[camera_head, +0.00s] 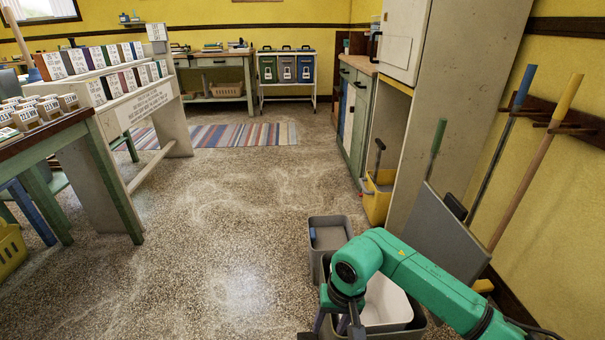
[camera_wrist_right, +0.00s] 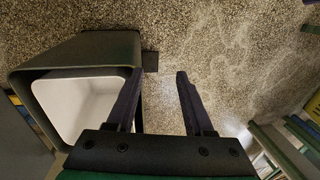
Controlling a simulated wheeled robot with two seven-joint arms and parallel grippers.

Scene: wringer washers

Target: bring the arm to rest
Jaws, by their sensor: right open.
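My right arm (camera_head: 418,278) is green and comes in from the lower right in the head view. It bends down at the wrist beside a grey bin (camera_head: 409,325) with a white inner bucket (camera_head: 385,300). In the right wrist view my right gripper (camera_wrist_right: 162,73) is open, its two dark fingers apart with only speckled floor between them. The left finger overlaps the edge of the dark bin (camera_wrist_right: 128,48) in that view; I cannot tell whether they touch. The white bucket (camera_wrist_right: 75,100) shows inside that bin. My left gripper is not in view.
A second grey bin (camera_head: 330,237) stands just beyond the arm. A tall cabinet (camera_head: 460,90), a grey board (camera_head: 440,230) and long-handled tools (camera_head: 540,150) line the right wall. A yellow bucket (camera_head: 377,200) stands by the cabinet. The middle floor (camera_head: 235,220) is clear; shelves and tables stand left.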

